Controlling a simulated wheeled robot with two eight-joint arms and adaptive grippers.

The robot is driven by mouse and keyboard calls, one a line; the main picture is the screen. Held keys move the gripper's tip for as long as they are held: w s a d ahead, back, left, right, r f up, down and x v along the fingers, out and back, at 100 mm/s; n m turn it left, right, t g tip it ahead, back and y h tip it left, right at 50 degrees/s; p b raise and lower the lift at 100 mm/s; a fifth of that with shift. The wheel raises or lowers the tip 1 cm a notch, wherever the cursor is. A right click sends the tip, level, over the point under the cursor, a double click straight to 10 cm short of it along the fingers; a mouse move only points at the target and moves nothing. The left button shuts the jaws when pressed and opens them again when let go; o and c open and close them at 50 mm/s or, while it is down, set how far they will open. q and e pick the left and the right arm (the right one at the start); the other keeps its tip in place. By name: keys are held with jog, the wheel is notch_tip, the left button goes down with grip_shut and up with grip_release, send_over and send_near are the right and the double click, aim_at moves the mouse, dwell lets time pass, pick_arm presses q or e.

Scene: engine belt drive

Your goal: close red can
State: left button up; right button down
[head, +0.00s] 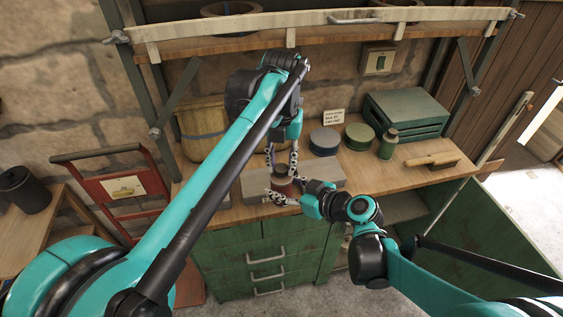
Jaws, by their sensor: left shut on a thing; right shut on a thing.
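A small reddish can (283,187) with a dark top (281,170) stands at the front of the workbench, partly hidden by my grippers. My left gripper (282,166) reaches down from above, its fingers shut on the can's dark top. My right gripper (281,188) comes in from the right, low down, its fingers shut around the can's body. The view is too small to tell whether the dark top is fully seated on the can.
A pale grey block (322,177) lies by the can. Behind stand a blue tin (324,142), a green tin (359,137), a green bottle (388,144) and a green crate (407,115). A wooden-handled tool (430,160) lies right. A shelf (315,32) overhangs the bench.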

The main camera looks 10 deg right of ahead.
pick_arm(q)
jog(key=o, duration=0.7)
jog(key=shift+o, duration=0.2)
jog(key=shift+r, duration=2.25)
jog(key=shift+c, duration=0.3)
